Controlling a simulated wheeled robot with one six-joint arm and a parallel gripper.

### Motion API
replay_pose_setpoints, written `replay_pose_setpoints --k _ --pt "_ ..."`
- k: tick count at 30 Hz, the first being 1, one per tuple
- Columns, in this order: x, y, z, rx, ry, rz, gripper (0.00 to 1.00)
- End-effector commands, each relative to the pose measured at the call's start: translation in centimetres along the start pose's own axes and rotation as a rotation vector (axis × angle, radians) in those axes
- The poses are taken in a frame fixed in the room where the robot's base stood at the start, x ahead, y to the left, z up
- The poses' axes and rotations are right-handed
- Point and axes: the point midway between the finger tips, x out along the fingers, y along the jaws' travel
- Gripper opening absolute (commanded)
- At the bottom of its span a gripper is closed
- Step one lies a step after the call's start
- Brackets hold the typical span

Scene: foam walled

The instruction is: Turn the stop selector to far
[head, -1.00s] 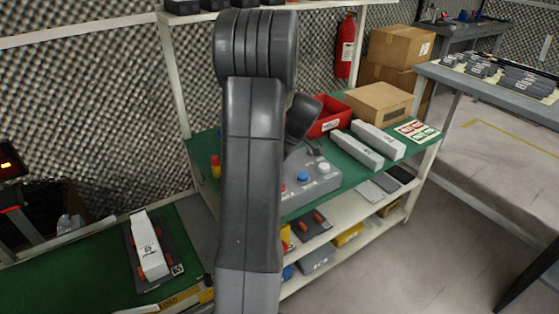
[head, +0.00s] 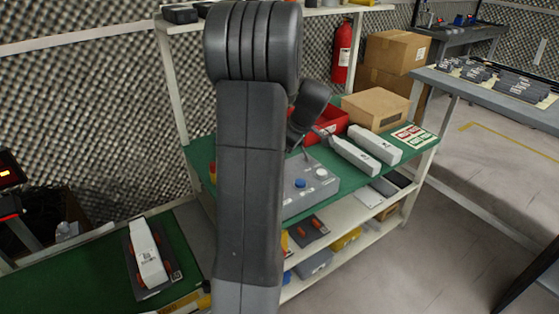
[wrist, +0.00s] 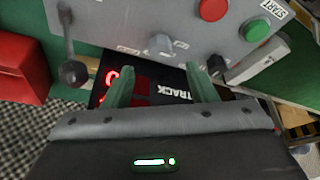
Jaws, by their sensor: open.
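A grey control box (wrist: 185,25) fills the top of the wrist view. On its face are a light grey pointer knob (wrist: 162,44) and a black knob (wrist: 217,64), with small labels too blurred to read. I cannot tell from the print which is the stop selector. My gripper (wrist: 160,72) is open and empty. Its two green fingers are spread, with the grey knob just beyond the gap and the black knob near the right fingertip. Contact is not clear.
The box also carries a red button (wrist: 213,8), a green button (wrist: 257,30) marked START and a lever (wrist: 72,70). A red bin (wrist: 20,70) stands at left. A dark panel marked TRACK (wrist: 165,95) lies below the fingers. White bars (head: 355,157) lie right of the box.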

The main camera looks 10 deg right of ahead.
Motion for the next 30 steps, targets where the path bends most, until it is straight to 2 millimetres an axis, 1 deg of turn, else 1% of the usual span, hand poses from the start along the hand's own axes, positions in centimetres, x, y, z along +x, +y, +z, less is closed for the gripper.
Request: replay_pose_setpoints --k 1,6,9,12,16,24,26,30 --pt "-1.5 0.1 -0.1 0.000 0.001 0.005 0.52" --pt "-4.6 0.0 -0.1 0.001 0.001 0.003 0.52" --pt "-5.7 0.1 -0.1 0.000 0.001 0.002 0.52" --pt "-6.4 0.0 0.0 0.000 0.001 0.001 0.52" --pt "-6.6 0.0 0.0 0.000 0.001 0.001 0.52" --pt "-6.5 0.0 0.0 0.000 0.000 0.000 0.52" --pt "-6.2 0.0 0.0 0.000 0.000 -0.001 0.52" --pt "-4.6 0.0 0.1 0.000 0.000 -0.003 0.52"
